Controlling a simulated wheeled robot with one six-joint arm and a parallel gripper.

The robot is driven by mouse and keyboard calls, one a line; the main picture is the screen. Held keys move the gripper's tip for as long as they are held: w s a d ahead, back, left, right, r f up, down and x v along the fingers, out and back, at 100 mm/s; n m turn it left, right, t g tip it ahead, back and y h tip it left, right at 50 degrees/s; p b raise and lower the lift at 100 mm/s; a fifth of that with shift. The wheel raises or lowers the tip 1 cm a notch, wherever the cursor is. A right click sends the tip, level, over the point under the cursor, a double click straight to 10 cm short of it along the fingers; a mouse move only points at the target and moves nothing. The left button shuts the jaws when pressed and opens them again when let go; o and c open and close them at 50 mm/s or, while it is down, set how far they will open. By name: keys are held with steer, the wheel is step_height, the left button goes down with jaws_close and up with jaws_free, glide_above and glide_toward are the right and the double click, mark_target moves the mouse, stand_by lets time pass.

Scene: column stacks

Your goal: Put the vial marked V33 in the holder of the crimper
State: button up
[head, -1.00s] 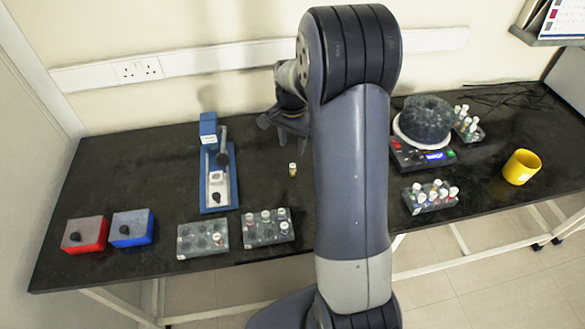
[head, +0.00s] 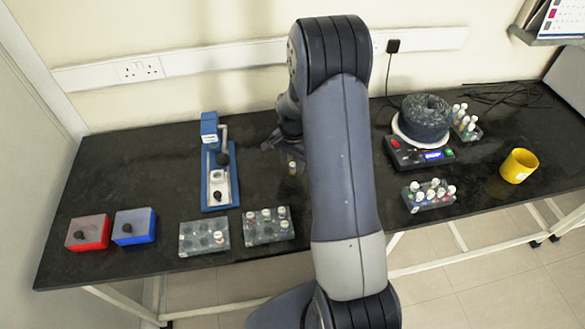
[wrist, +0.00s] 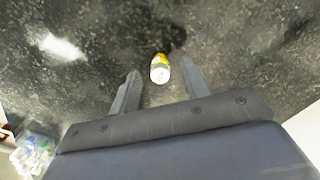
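A small vial with a yellow band and a pale cap (head: 292,167) stands alone on the black bench, right of the crimper. In the wrist view the vial (wrist: 160,68) is between and just beyond the tips of my gripper (wrist: 160,80), whose fingers are apart with nothing held. No marking can be read on it. In the head view my gripper (head: 283,146) is low beside the vial, partly hidden by my arm. The blue crimper (head: 209,130) stands to the left, with its white holder (head: 217,178) on the base under the lever; I see no vial in it.
Two vial racks (head: 203,238) (head: 267,226) stand at the front, with red (head: 88,233) and blue (head: 134,227) boxes to their left. Right of my arm are a round device (head: 425,118), another vial rack (head: 429,195) and a yellow cup (head: 519,165). Bench between crimper and vial is clear.

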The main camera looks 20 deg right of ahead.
jaws_close()
steer(key=shift+r, duration=0.15)
